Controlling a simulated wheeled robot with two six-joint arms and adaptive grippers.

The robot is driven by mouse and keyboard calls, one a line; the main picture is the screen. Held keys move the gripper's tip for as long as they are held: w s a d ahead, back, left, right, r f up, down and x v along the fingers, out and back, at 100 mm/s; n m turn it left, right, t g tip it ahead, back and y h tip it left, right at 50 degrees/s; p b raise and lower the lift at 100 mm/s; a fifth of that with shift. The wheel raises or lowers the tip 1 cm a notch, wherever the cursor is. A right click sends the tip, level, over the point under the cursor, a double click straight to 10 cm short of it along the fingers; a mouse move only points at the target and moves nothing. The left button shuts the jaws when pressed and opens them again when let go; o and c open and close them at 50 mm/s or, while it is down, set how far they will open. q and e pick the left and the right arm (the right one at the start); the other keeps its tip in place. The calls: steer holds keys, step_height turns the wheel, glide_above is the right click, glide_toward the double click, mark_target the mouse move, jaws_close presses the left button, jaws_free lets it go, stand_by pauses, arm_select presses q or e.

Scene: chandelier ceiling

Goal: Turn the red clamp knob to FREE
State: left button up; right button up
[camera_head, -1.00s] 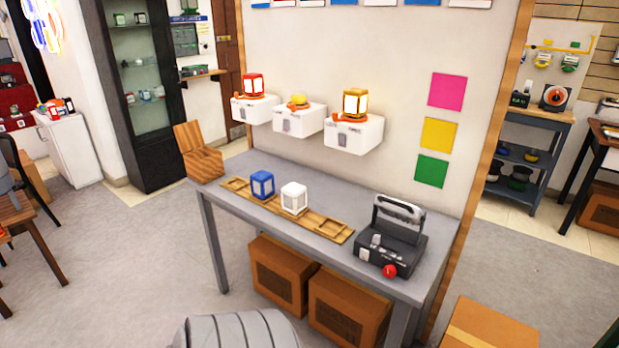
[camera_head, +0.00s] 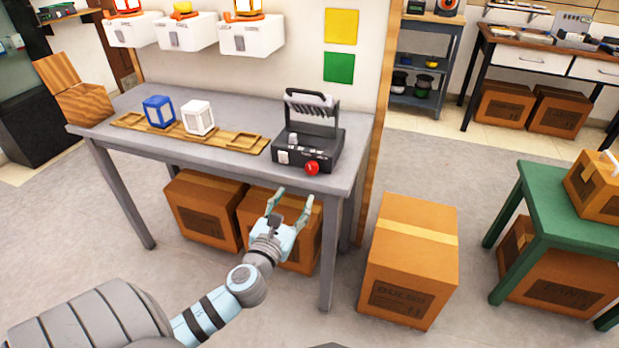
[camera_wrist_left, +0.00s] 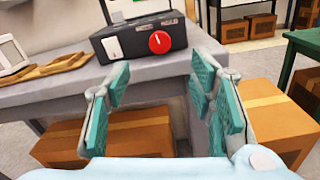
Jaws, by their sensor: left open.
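The red clamp knob (camera_head: 312,168) is on the front of a dark grey device (camera_head: 328,147) with a raised handle, near the right end of the grey table. The knob also shows in the left wrist view (camera_wrist_left: 159,42), with a pale pointer mark on it. Labels above it on the device's top are too small to read surely. My left gripper (camera_head: 291,196) is open and empty, below and in front of the knob and apart from it. Its teal finger pads (camera_wrist_left: 160,100) are spread wide in the wrist view. My right gripper is not in view.
A wooden tray (camera_head: 228,139) holds a blue lantern (camera_head: 159,112) and a white lantern (camera_head: 198,117) left of the device. Cardboard boxes (camera_head: 204,205) stand under the grey table (camera_head: 110,150). A tall box (camera_head: 410,255) and a green table (camera_head: 560,215) are at right.

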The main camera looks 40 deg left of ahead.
mark_target(311, 169)
arm_select(q)
steer(key=b+x, duration=0.1)
steer(key=x, duration=1.2)
steer(key=shift+b, duration=0.4)
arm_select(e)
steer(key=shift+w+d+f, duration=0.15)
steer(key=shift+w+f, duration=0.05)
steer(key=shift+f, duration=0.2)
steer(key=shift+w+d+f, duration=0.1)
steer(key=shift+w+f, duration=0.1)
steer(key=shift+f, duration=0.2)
arm_select(q)
steer(key=shift+c, duration=0.5)
steer(key=shift+s, duration=0.1)
steer(key=c, duration=1.1)
steer(key=shift+o, duration=0.2)
